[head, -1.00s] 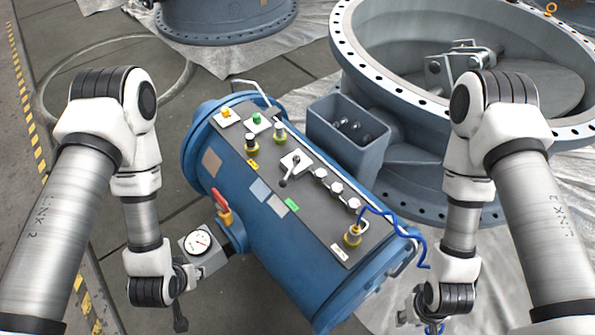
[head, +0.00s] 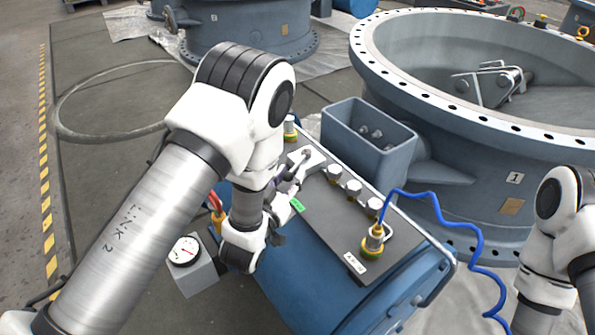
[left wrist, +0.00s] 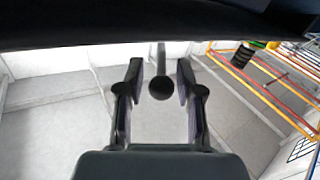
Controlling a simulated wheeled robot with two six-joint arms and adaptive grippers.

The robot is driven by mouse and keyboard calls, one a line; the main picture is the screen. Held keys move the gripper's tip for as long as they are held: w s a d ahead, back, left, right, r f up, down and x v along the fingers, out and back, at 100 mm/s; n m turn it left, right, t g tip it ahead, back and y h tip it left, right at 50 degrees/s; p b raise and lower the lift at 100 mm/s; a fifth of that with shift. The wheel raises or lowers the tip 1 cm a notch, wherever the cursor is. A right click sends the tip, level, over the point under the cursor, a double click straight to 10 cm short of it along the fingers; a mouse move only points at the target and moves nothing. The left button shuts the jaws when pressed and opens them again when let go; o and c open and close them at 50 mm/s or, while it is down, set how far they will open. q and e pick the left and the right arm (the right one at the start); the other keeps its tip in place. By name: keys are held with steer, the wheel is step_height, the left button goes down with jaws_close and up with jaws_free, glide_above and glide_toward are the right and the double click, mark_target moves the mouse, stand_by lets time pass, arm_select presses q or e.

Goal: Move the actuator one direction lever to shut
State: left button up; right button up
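The blue cylindrical actuator (head: 300,285) lies below the middle of the head view with a dark control panel (head: 328,222) on top. Its direction lever stands on a white plate (head: 314,157), and my left gripper (head: 292,180) is right at it, partly hiding it. In the left wrist view the dark round lever knob (left wrist: 160,89) is between the two fingers of my left gripper (left wrist: 160,80). Gaps show on both sides of the knob, so the gripper is open around it. My right gripper is out of view; only part of its arm shows at the right.
Several pale round knobs (head: 353,188) and a blue cable (head: 470,243) are close by on the panel. A pressure gauge (head: 184,251) is left of the actuator. The large valve body marked 1 (head: 490,180) stands behind, with a grey open box (head: 368,140) beside it.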

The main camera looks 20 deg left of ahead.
mark_target(295, 165)
arm_select(q)
steer(key=w, duration=0.3)
steer(key=shift+w+d, duration=0.15)
steer(key=shift+w, duration=0.2)
jaws_close()
